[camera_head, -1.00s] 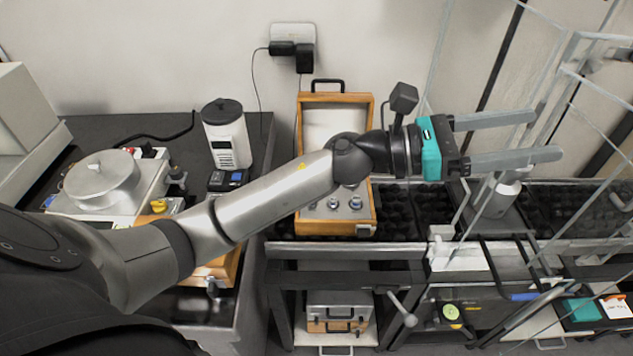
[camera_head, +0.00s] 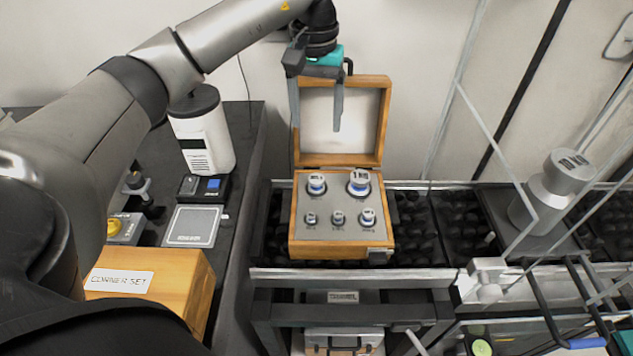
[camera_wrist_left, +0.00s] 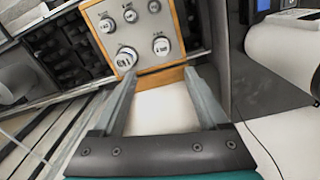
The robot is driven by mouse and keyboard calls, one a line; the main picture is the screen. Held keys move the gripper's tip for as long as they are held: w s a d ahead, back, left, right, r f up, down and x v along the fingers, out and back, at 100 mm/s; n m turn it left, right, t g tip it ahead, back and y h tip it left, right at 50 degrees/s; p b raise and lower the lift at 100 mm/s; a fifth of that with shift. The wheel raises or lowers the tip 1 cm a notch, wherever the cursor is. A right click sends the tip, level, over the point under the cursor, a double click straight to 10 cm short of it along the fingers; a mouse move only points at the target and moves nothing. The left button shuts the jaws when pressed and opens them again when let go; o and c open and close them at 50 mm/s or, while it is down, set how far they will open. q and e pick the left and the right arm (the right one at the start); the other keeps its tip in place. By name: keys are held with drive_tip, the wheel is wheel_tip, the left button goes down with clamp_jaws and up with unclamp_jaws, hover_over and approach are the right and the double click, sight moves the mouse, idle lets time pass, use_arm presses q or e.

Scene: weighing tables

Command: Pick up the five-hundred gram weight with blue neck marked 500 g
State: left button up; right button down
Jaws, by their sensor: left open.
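An open wooden weight case (camera_head: 293,225) holds several metal weights in a grey panel. The back-left weight (camera_head: 316,184), second in size with a blue neck, fits the 500 g weight, though its mark is hard to read. It also shows in the left wrist view (camera_wrist_left: 161,46). My left gripper (camera_head: 316,127) is open and empty, fingers pointing down, in front of the raised lid and above and behind the weights. In the left wrist view the fingertips (camera_wrist_left: 160,74) are apart, short of the weights. My right gripper is out of view.
Smaller weights (camera_head: 338,219) fill the front row. The raised lid (camera_head: 343,125) stands behind. A wooden box labelled corner set (camera_head: 150,280), a small scale (camera_head: 193,226) and a white canister (camera_head: 203,140) are to the left. Glass panel edges and a metal cylinder (camera_head: 550,190) are to the right.

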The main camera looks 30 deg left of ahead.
use_arm(q)
drive_tip(key=b, duration=0.2)
hover_over(317, 178)
wheel_tip(317, 178, down, 6)
drive_tip(key=shift+s+a+f, duration=0.1)
drive_tip(key=shift+s+f, duration=0.3)
drive_tip(key=shift+f, duration=0.4)
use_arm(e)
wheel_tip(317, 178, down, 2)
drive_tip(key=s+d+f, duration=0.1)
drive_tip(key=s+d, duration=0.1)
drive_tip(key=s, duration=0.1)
use_arm(q)
drive_tip(key=shift+f, duration=0.85)
drive_tip(key=shift+w+f+b, duration=0.1)
drive_tip(key=shift+f+b, duration=0.2)
drive_tip(key=shift+f, duration=0.2)
drive_tip(key=f, duration=0.1)
drive_tip(key=f+b, duration=0.1)
drive_tip(key=f, duration=0.1)
drive_tip(key=shift+w+f, duration=0.25)
drive_tip(key=shift+f, duration=0.6)
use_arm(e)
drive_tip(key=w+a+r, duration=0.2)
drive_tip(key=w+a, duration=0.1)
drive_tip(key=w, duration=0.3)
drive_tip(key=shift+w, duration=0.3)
